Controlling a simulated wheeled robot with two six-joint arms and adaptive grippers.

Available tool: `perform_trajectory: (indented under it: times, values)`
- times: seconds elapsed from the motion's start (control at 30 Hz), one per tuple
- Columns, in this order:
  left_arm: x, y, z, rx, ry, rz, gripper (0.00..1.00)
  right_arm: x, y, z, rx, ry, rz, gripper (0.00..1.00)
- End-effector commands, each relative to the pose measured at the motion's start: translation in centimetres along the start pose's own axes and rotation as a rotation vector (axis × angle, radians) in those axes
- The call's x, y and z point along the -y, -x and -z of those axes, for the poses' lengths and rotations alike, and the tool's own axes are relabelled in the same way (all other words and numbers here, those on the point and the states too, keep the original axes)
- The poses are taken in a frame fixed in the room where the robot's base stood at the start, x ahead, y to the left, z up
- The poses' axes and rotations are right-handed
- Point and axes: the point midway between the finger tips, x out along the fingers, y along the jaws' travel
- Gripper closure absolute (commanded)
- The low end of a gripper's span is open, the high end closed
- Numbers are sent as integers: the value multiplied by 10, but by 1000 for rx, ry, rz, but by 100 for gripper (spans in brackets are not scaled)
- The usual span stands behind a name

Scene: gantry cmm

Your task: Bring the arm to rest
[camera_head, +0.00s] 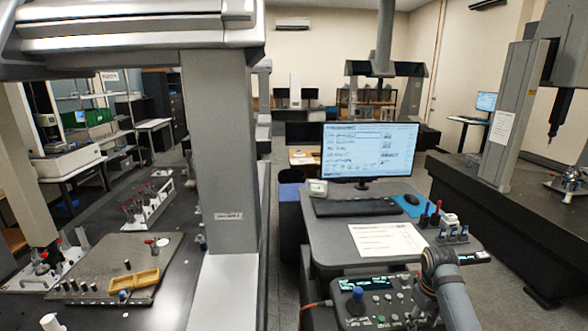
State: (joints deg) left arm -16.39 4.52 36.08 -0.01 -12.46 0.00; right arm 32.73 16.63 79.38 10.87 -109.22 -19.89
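My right arm (455,295), grey with a blue joint band, rises from the bottom edge right of centre and bends over at its top. My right gripper (424,308) is at the right end of the control panel (372,300), partly hidden by the arm. I cannot tell whether its fingers are open or shut, or whether it touches the panel. My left arm and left gripper are not in view.
The desk holds a monitor (368,150), keyboard (356,207), paper sheet (388,239) and pen holder (453,235). A grey gantry column (222,150) stands left of it. A fixture plate (150,247) carries a yellow tray (134,281). A dark granite table (535,215) lies right.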

Motion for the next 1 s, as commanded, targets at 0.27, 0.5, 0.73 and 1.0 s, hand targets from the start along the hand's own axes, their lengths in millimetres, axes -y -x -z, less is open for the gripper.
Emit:
perform_trajectory:
  times: [0.27, 0.5, 0.73, 1.0]
  values:
    - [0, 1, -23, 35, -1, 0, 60, 57, -53, -57, -55, -16, -49, 52]
    - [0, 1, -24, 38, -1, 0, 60, 117, -68, -131, -149, -71, -64, 52]
    - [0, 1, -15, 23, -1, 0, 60, 148, -56, -179, -209, -126, -58, 52]
    - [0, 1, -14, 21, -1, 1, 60, 169, -30, -220, -264, -190, -49, 52]
